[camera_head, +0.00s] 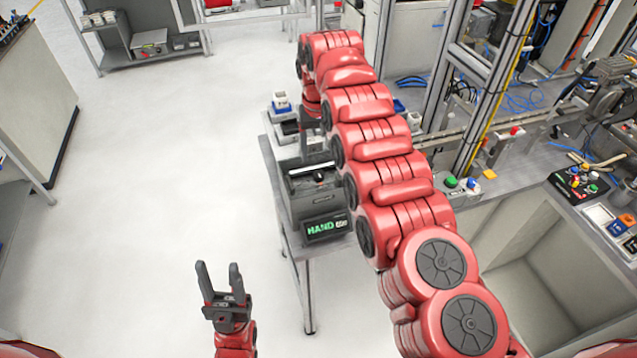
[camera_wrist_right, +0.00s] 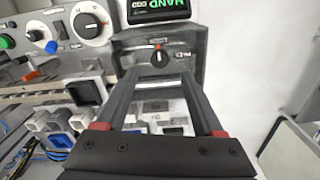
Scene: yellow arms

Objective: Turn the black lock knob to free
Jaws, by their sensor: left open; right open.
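The black lock knob (camera_head: 319,177) sits on a grey box (camera_head: 302,204) on a small stand. In the right wrist view the black knob (camera_wrist_right: 158,58) shows with an orange-red mark at its top; the small labels beside it are too small to read. My right gripper (camera_wrist_right: 159,76) is open and empty, its fingers pointing towards the box with the knob seen beyond and between the fingertips. No contact with the knob shows. In the head view the right hand is largely hidden by its own red arm. My left gripper (camera_head: 221,277) is open and empty over the floor.
A display reading HAND (camera_head: 326,228) is at the box's front. Small white and blue parts (camera_head: 281,103) lie behind it on the stand. The floor on the left is clear.

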